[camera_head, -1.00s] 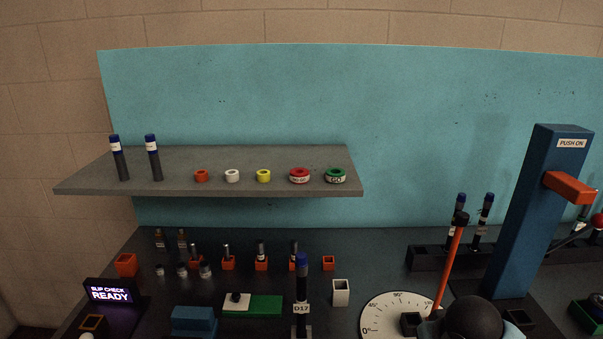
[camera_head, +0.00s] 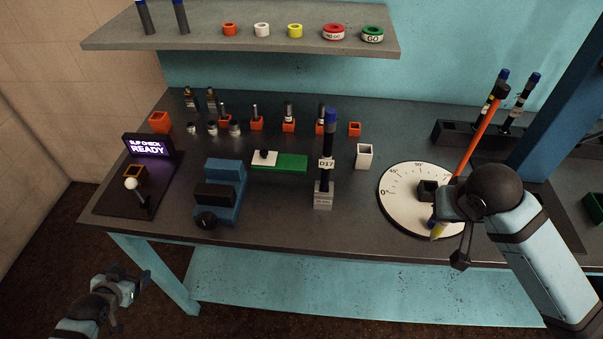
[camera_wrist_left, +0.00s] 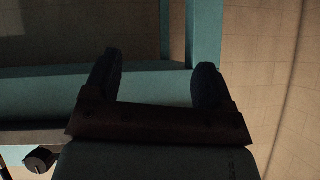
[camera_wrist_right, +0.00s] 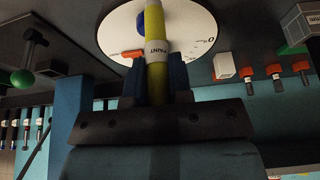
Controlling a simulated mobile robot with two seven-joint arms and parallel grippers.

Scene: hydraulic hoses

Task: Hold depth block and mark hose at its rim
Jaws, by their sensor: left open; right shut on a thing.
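A dark hose (camera_head: 328,148) with a blue top and a D17 tag stands upright in a small grey block (camera_head: 324,196) near the table's front edge. The block's label is too small to read. My right gripper (camera_head: 440,218) is shut on a yellow paint marker (camera_head: 437,232) over the dial, right of the hose. The marker (camera_wrist_right: 154,45) shows between the fingers in the right wrist view, with a white label. My left gripper (camera_head: 128,284) is open and empty, low in front of the table's left end. Its open fingers (camera_wrist_left: 158,85) show in the left wrist view.
A white angle dial (camera_head: 400,208) with an orange lever (camera_head: 478,133) stands right of the hose. A blue clamp-like device (camera_head: 222,190) and a green-and-white piece (camera_head: 290,162) are to its left. The slip check screen (camera_head: 150,147) is at far left. Orange holders line the back.

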